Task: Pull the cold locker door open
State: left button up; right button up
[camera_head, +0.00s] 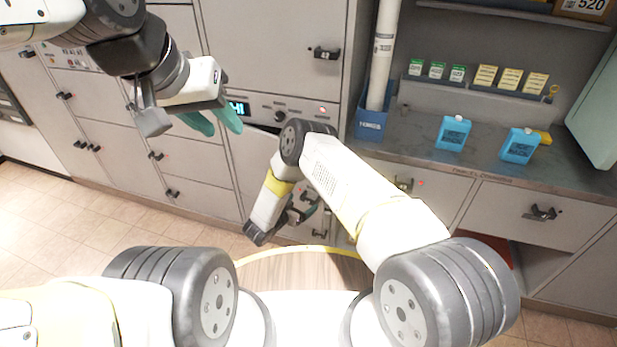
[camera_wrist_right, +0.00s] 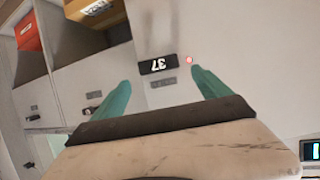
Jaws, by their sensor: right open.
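No label naming the cold locker is readable. A pale grey door (camera_head: 252,155) lies below a control panel with a lit display (camera_head: 238,108) in the head view, partly behind my right arm. My left gripper (camera_head: 215,120) has teal fingers spread, empty, in front of that panel. My right gripper (camera_head: 292,213) hangs low before the lower locker fronts, near dark handles. In the right wrist view, the right gripper's teal fingers (camera_wrist_right: 160,95) are spread with nothing between them.
An upper door with a dark handle (camera_head: 325,53) stands above the panel. A counter (camera_head: 400,135) at the right holds blue packs (camera_head: 453,132). A blue bin (camera_head: 371,124) holds a tall white roll. Drawers and doors line the left; the tiled floor there is clear.

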aim_at(307, 199)
jog(key=x, duration=0.5)
jog(key=shift+w+d+f, duration=0.15)
jog(key=shift+w+d, duration=0.05)
jog(key=shift+w, duration=0.1)
grip_shut()
jog(key=shift+s+a, duration=0.1)
